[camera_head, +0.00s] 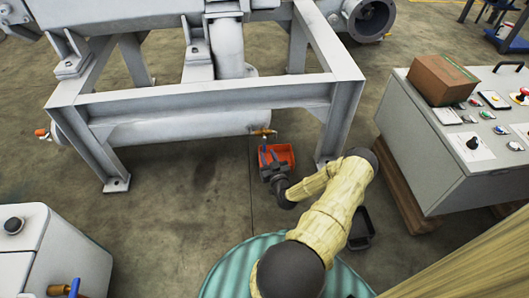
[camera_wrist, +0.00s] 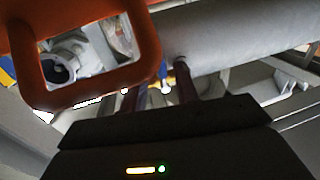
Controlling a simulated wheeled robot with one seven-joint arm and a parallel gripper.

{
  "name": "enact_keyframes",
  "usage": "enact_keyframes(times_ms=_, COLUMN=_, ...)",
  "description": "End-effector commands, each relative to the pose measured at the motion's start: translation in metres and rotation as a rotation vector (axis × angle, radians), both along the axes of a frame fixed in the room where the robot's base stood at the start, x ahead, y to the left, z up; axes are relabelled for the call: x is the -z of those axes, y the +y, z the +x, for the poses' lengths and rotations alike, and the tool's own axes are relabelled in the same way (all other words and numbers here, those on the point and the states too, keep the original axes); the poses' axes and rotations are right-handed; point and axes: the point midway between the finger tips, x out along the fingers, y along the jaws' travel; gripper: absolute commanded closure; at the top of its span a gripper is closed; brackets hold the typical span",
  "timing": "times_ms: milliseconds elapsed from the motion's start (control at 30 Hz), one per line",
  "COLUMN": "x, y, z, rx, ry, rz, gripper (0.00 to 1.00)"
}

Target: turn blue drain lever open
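A lever with a blue handle (camera_head: 74,287) sits on a brass valve at the front of the white cabinet, bottom left of the head view. A brass valve (camera_head: 262,132) is on the lower grey pipe (camera_head: 170,128); its handle is too small to make out.
An orange loop-shaped part (camera_wrist: 95,98) is close on the left of the wrist view. The machine's grey legs (camera_head: 330,135) stand around the work area. A control cabinet (camera_head: 425,140) with a cardboard box (camera_head: 440,80) is at right. A black tray (camera_head: 361,225) is on the floor.

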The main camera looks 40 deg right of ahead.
Motion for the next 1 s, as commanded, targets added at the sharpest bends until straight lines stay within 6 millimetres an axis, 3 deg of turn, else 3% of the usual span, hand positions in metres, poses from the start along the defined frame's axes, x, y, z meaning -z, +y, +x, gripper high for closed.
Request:
enact_keyframes(times_ms=300, x=0.002, y=-0.016, z=0.041, rx=0.001, ry=-0.001, rz=-0.001, gripper=0.7)
enact_keyframes(times_ms=667, x=0.0, y=-0.017, z=0.046, rx=0.0, ry=0.0, rz=0.0, gripper=0.7)
enact_keyframes(times_ms=800, x=0.0, y=-0.017, z=0.046, rx=0.0, ry=0.0, rz=0.0, gripper=0.97)
enact_keyframes(times_ms=1000, x=0.0, y=-0.017, z=0.046, rx=0.0, ry=0.0, rz=0.0, gripper=1.0)
